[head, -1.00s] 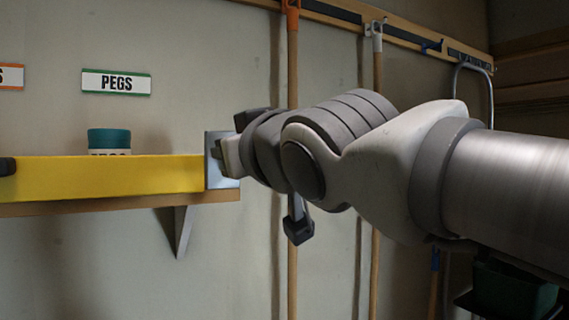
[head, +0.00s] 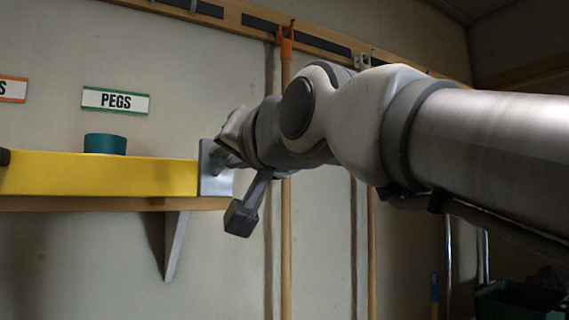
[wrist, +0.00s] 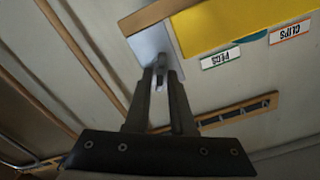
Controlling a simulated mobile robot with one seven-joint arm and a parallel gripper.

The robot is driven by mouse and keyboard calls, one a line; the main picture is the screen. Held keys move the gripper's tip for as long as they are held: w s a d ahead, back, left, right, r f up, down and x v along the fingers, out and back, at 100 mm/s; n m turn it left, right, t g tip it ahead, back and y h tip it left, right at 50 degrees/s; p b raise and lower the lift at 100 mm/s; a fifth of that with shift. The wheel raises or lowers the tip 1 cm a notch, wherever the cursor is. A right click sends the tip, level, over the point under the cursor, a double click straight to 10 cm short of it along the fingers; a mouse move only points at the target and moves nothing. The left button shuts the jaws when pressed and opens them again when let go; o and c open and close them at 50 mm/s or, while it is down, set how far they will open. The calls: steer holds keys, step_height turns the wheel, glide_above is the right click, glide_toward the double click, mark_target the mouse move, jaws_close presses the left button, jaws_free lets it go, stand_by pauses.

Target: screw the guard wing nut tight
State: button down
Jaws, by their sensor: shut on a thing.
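The yellow guard bar (head: 100,174) runs along the front of a shelf and ends at a grey metal plate (head: 216,182). The plate also shows in the wrist view (wrist: 147,45). My gripper (head: 222,152) is at the plate's outer face, coming from the right. In the wrist view, my gripper's fingers (wrist: 161,80) are shut on a small grey wing nut (wrist: 160,62) against the plate. The fingers hide much of the nut, and I cannot tell how close it sits to the plate.
A teal-lidded jar (head: 105,144) stands on the wooden shelf (head: 110,203) behind the bar, below a PEGS label (head: 115,100). A shelf bracket (head: 175,245) is underneath. Long-handled tools (head: 286,220) hang from a wall rail (head: 250,22), right of the plate and behind my arm.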

stand_by(0.3)
steer(key=c, duration=1.1)
jaws_free()
steer(key=shift+o, duration=0.2)
steer(key=b+v, duration=0.3)
steer(key=v, duration=1.4)
steer(key=shift+s, duration=0.2)
